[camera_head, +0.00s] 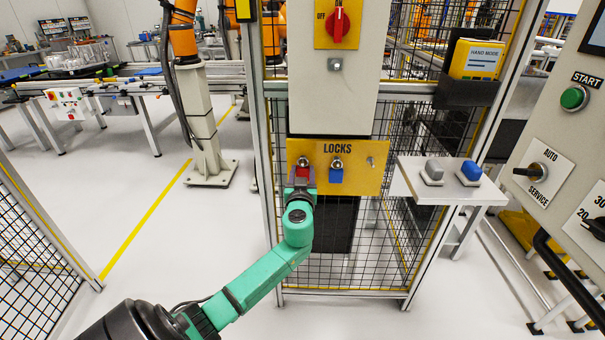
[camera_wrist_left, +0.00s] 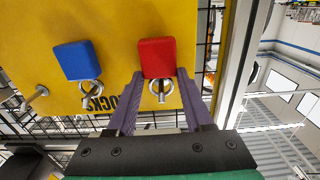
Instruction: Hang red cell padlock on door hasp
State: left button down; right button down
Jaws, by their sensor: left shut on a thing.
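The red padlock (camera_head: 307,174) is at the left peg of the yellow LOCKS board (camera_head: 358,180). In the left wrist view, which sees the board upside down, the red padlock (camera_wrist_left: 157,57) has its metal shackle around or right against the peg; I cannot tell which. My left gripper (camera_head: 301,183) is shut on the red padlock from below, with purple fingers (camera_wrist_left: 160,85) on either side of it. I cannot clearly identify the door hasp. My right gripper is not in view.
A blue padlock (camera_head: 336,176) hangs on the board close beside the red one, and the peg (camera_head: 371,161) right of it is bare. A grey cabinet with a red switch (camera_head: 339,24) is above. A small shelf (camera_head: 448,191) stands right, holding grey and blue pieces.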

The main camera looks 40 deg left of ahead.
pick_arm(q)
jog(key=shift+s+d+r, duration=0.1)
jog(key=shift+r, duration=0.2)
jog(key=shift+s, duration=0.1)
jog(key=shift+v, duration=1.45)
jog(key=b+v, duration=0.1)
jog(key=v, duration=0.5)
jog(key=shift+r, duration=0.25)
jog(key=shift+d, duration=0.15)
